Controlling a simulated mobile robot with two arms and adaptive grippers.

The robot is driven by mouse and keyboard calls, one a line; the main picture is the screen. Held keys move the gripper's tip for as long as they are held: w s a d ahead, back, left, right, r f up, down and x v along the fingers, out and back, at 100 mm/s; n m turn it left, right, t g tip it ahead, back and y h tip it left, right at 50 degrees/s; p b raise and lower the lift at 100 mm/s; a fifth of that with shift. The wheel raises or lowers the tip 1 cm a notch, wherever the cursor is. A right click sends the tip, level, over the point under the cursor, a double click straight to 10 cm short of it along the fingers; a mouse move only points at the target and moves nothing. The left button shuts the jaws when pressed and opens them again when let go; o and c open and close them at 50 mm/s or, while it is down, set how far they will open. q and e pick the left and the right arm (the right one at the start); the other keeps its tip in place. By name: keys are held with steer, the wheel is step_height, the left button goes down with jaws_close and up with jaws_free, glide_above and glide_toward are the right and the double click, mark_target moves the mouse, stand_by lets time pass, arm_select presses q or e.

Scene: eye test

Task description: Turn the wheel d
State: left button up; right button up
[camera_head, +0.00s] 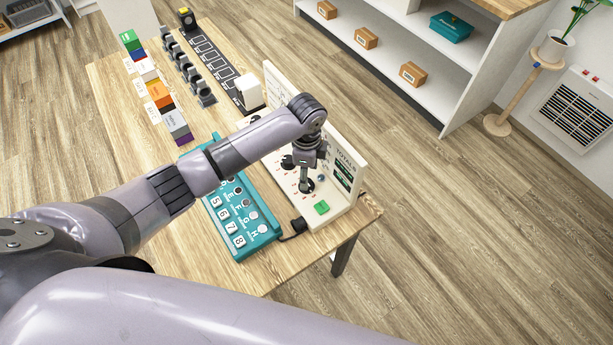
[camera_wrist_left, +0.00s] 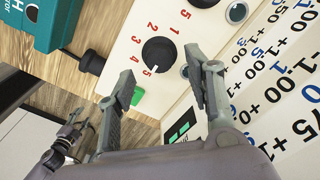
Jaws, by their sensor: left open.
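A white panel box (camera_head: 335,205) with an upright board marked TOTALS (camera_head: 345,170) stands at the table's right end. It carries round black wheels; one wheel (camera_wrist_left: 158,53) shows large in the wrist view, with numbers around it and a white mark near the 5. I cannot read a letter d beside any wheel. Another dark wheel (camera_head: 287,162) shows farther back in the head view. My left gripper (camera_head: 305,184) is over the panel's near wheel. In the wrist view the open, empty fingers (camera_wrist_left: 159,65) are on either side of that wheel; contact cannot be told.
A green button (camera_head: 321,207) sits at the panel's near end. A teal box (camera_head: 240,243) with numbers and letters lies beside the panel, with a black plug and cable (camera_head: 298,226) between. Coloured blocks (camera_head: 157,92) and a row of dark holders (camera_head: 188,70) stand farther back.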

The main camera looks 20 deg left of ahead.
arm_select(q)
step_height(320, 180, down, 2)
steer(key=shift+s+f, duration=0.1)
steer(key=shift+f, duration=0.75)
steer(key=shift+c, duration=0.5)
arm_select(e)
steer(key=shift+s+d+g, duration=0.15)
steer(key=shift+s, duration=0.5)
steer(key=shift+s+d+g, duration=0.15)
steer(key=shift+s, duration=0.45)
arm_select(q)
steer(key=c, duration=0.4)
jaws_close()
arm_select(e)
steer(key=shift+w+r, duration=0.1)
steer(key=shift+w, duration=0.45)
